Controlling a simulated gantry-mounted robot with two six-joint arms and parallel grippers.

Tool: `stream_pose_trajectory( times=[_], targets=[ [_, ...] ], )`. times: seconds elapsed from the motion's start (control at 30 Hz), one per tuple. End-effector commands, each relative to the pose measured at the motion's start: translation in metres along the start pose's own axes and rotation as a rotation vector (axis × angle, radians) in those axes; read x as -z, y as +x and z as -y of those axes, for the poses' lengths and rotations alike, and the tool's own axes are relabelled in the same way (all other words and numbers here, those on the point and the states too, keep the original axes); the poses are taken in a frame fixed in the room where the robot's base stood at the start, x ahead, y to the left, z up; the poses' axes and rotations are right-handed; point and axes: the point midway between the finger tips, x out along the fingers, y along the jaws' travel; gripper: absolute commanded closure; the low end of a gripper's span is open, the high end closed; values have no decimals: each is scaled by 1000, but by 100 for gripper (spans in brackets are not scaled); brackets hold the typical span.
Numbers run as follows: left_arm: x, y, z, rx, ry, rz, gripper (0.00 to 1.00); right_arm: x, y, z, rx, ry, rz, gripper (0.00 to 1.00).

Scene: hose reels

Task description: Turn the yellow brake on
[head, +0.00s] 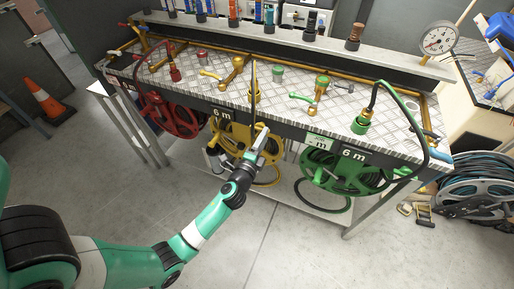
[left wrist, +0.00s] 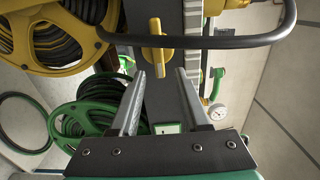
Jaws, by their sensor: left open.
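The yellow reel (head: 228,131) hangs under the front of the bench, between the red and green reels. Its yellow rim also fills the upper left of the left wrist view (left wrist: 22,32). A yellow knob with a raised lever (left wrist: 156,40), which looks like the yellow brake, sits on the dark front panel in the left wrist view. My left gripper (head: 263,137) is in front of the panel beside the yellow reel. Its fingers (left wrist: 162,76) are open and empty, pointing at the knob, with a gap to it. In the head view the gripper hides the knob. My right gripper is not in view.
The red reel (head: 172,118) is left and the green reel (head: 345,172) right under the bench. A dark hose (left wrist: 225,42) crosses close to the yellow knob. Valves and fittings stand on the metal bench top (head: 225,90). The floor in front is clear.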

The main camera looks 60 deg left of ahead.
Motion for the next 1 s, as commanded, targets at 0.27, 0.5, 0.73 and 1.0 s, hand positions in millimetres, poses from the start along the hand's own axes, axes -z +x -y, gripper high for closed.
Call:
stream_pose_trajectory(
  times=[0.27, 0.5, 0.73, 1.0],
  targets=[
    [0, -67, -1, -3, 1, -2, 54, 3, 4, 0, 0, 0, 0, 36],
    [0, -95, 0, -2, 0, 1, 54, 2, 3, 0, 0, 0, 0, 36],
    [0, -96, 0, -1, 0, 2, 54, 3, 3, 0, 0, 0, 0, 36],
    [0, -96, 0, -1, 0, 1, 54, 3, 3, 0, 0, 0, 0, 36]
  ],
)
